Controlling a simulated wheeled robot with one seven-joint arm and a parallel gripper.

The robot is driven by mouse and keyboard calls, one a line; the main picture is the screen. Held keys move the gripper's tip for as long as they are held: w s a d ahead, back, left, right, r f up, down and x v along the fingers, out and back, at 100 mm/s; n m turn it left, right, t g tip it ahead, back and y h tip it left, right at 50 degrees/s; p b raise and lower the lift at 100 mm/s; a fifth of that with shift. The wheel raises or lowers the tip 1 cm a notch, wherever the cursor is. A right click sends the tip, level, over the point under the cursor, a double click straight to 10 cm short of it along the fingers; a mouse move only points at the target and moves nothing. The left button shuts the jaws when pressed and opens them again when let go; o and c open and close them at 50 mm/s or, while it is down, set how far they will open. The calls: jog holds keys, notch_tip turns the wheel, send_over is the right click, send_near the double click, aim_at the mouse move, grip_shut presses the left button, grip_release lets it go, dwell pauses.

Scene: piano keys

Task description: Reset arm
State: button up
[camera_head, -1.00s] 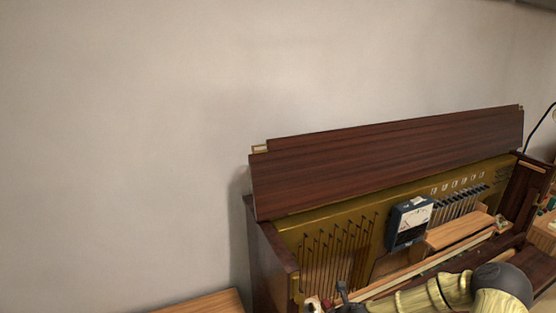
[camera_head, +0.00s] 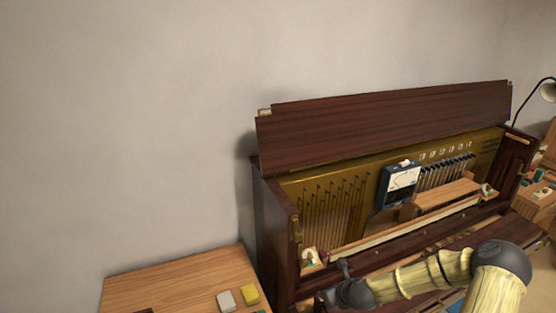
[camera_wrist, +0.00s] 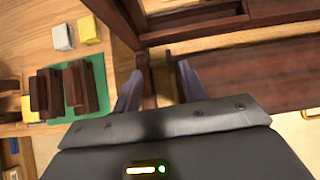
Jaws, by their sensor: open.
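My gripper (camera_wrist: 158,88) is open in the wrist view, its two grey fingers apart with nothing between them. It is above the floor gap and dark wooden edge between the side table and the piano. In the head view my arm reaches in from the lower right, and my gripper (camera_head: 333,288) is in front of the piano's left end. The upright piano (camera_head: 272,225) has its dark lid raised, with the inner strings and hammers exposed.
A wooden table (camera_head: 165,285) left of the piano holds a white block (camera_head: 226,301) and a yellow block (camera_head: 249,294). In the wrist view, dark wooden pieces (camera_wrist: 75,88) rest on a green mat (camera_wrist: 98,70). A blue meter (camera_head: 399,186) sits inside the piano.

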jog(key=s+a+r+n+g+h, duration=0.1)
jog(key=s+r+n+g+h, duration=0.2)
jog(key=s+r+n, duration=1.9)
jog(key=n+g, duration=0.1)
jog(key=n, duration=0.8)
jog(key=shift+s+a+g, duration=0.15)
jog(key=shift+g, duration=0.25)
jog(key=shift+r, duration=0.1)
jog(key=shift+c, duration=0.6)
